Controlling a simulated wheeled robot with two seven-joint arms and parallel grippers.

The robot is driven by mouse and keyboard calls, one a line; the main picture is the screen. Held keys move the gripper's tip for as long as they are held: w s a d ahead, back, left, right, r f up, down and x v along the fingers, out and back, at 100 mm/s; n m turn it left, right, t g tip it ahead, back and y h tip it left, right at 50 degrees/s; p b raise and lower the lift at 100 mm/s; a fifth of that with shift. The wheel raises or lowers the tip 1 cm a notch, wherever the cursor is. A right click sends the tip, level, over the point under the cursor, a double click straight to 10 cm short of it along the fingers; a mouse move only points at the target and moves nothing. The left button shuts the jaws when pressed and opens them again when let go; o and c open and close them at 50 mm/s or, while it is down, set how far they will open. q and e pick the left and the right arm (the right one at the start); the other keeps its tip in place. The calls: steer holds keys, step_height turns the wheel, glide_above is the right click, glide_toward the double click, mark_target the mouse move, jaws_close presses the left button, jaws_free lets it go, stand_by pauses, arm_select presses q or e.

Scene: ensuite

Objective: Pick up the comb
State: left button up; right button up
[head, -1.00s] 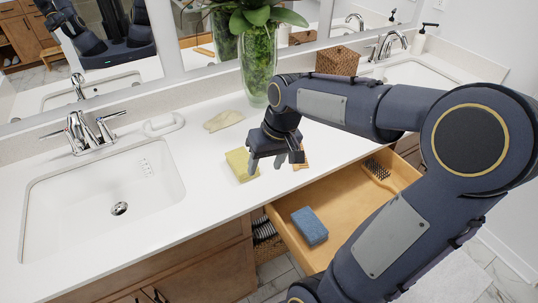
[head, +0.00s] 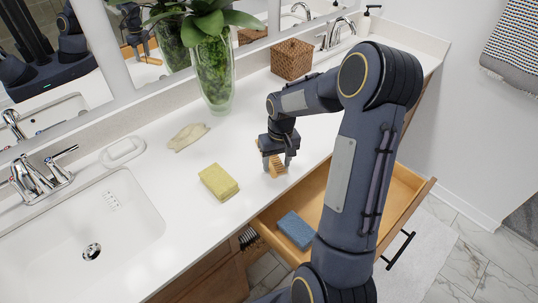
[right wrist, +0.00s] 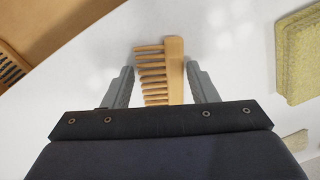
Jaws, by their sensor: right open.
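The comb (head: 277,165) is light wood with thick teeth and lies on the white counter near its front edge. In the right wrist view the comb (right wrist: 172,68) sits between the two grey fingers, with white gaps visible on both sides. My right gripper (head: 276,160) is open over the comb and points down at it. In the right wrist view the open right gripper (right wrist: 163,88) has its fingers on either side of the comb, and its body hides the comb's near end. My left gripper does not show directly.
A yellow sponge (head: 219,182) lies left of the comb. An open drawer (head: 407,196) below the counter edge holds a blue sponge (head: 296,230). A glass vase (head: 214,75) with a plant and a wicker box (head: 292,60) stand behind. The sink (head: 80,225) is at left.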

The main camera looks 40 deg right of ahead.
steer(key=shift+c, duration=0.4)
steer(key=c, duration=0.5)
